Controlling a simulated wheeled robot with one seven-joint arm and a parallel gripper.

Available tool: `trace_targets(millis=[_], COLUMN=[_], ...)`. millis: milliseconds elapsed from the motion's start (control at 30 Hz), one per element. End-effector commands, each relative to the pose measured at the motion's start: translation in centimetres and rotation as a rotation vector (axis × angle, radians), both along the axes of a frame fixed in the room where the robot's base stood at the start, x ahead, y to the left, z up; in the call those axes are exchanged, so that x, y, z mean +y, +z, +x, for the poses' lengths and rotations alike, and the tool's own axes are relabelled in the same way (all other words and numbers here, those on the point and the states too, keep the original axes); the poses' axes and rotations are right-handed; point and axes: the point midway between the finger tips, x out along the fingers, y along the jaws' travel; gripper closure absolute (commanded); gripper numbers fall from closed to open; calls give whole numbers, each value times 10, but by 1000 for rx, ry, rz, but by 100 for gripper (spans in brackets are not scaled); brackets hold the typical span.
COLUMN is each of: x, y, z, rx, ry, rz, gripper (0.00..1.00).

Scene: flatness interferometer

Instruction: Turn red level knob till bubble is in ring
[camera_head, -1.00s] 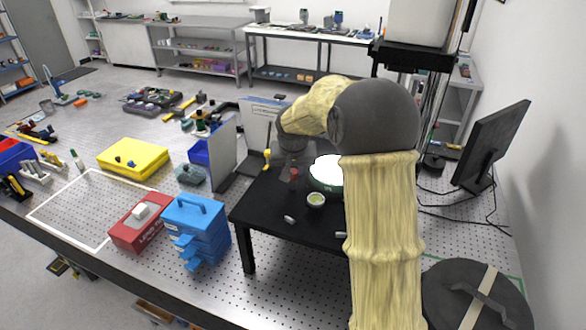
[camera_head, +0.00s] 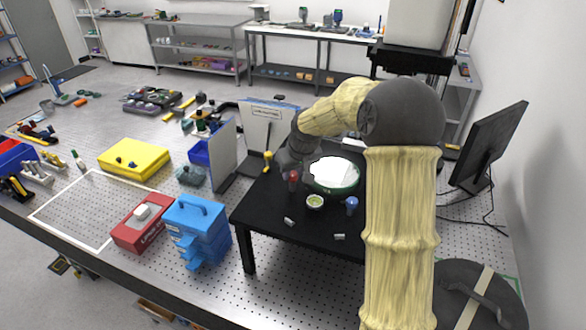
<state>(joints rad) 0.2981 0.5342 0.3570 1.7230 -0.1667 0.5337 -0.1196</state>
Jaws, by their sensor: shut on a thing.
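The red level knob (camera_head: 293,182) stands on the black table (camera_head: 270,212), left of the round level vial (camera_head: 315,202). The vial has a pale rim and a yellow-green face; its bubble and ring are too small to tell apart. My gripper (camera_head: 290,171) reaches down from behind onto the red knob and is shut on it. The fingertips are small, dark and partly hidden, but the red of the knob shows below them. A blue knob (camera_head: 352,205) stands to the right of the vial.
A bright white disc in a green ring (camera_head: 335,189) lies behind the vial. Small white pieces (camera_head: 289,222) lie at the table's front. A grey panel (camera_head: 223,155) and a yellow-handled tool (camera_head: 267,161) stand left. Blue boxes (camera_head: 197,228) and a monitor (camera_head: 490,145) flank the table.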

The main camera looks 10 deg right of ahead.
Motion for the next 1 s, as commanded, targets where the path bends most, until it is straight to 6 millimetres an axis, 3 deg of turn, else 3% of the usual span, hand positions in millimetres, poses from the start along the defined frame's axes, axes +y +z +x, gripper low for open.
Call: trace_targets(millis=[233, 667, 700, 767, 1000], x=[-1, -1, -1, -1, -1], y=[1, 0, 0, 0, 0], z=[0, 0, 0, 0, 0], rx=[-1, 0, 0, 0, 0], ry=[89, 103, 103, 103, 103], rz=[0, 0, 0, 0, 0], gripper=[95, 95, 65, 53, 51])
